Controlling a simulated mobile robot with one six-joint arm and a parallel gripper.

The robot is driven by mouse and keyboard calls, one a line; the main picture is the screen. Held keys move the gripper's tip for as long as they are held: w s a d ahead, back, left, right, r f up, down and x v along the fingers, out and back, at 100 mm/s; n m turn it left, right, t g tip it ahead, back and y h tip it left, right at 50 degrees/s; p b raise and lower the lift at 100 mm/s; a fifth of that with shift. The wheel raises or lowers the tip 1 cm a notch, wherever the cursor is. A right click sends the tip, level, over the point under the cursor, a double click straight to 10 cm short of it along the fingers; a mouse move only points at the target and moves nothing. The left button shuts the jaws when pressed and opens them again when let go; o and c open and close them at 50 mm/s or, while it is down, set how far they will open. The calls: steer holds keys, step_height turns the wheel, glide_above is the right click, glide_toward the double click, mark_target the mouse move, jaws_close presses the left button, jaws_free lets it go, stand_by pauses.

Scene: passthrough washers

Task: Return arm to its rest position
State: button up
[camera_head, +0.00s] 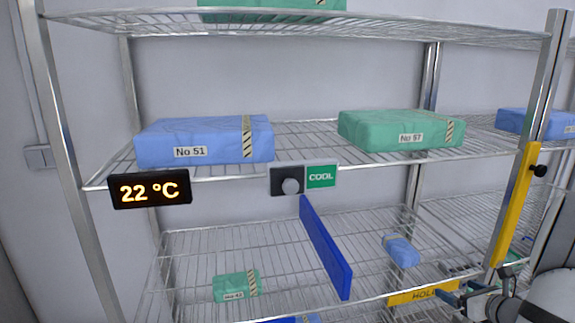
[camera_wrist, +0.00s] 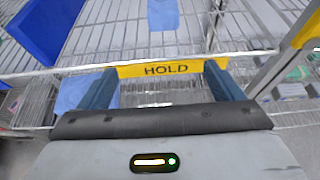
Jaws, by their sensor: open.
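My gripper (camera_head: 458,297) is at the lower right in the head view, close to the front edge of the lower wire shelf (camera_head: 200,250). In the wrist view my gripper (camera_wrist: 162,80) is open, with its two dark blue fingers spread apart and nothing between them. The yellow HOLD label (camera_wrist: 165,69) on the shelf edge shows just beyond the fingertips. It also shows in the head view (camera_head: 415,295), beside my gripper. I cannot tell whether the fingers touch the shelf edge.
The lower shelf bears a blue divider (camera_head: 326,248), a green pack (camera_head: 236,286) and a small blue pack (camera_head: 401,250). A yellow-faced post (camera_head: 513,205) stands close to my arm.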

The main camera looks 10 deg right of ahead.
steer(key=a+r+n+g+y, duration=0.3)
steer(key=a+n, duration=0.5)
steer(key=a, duration=0.5)
steer(key=a+r+n+g+y, duration=0.25)
steer(key=a+n, duration=0.45)
steer(key=a, duration=0.5)
steer(key=s+a+r+n+g+h, duration=0.2)
steer(key=s+a+n+h, duration=0.1)
steer(key=s+a+n, duration=0.3)
steer(key=s+a+r+n+g+h, duration=0.2)
steer(key=s+a+n, duration=0.4)
steer(key=s+n, duration=0.5)
steer(key=n+h, duration=0.1)
steer(key=n, duration=0.2)
steer(key=shift+r, duration=0.2)
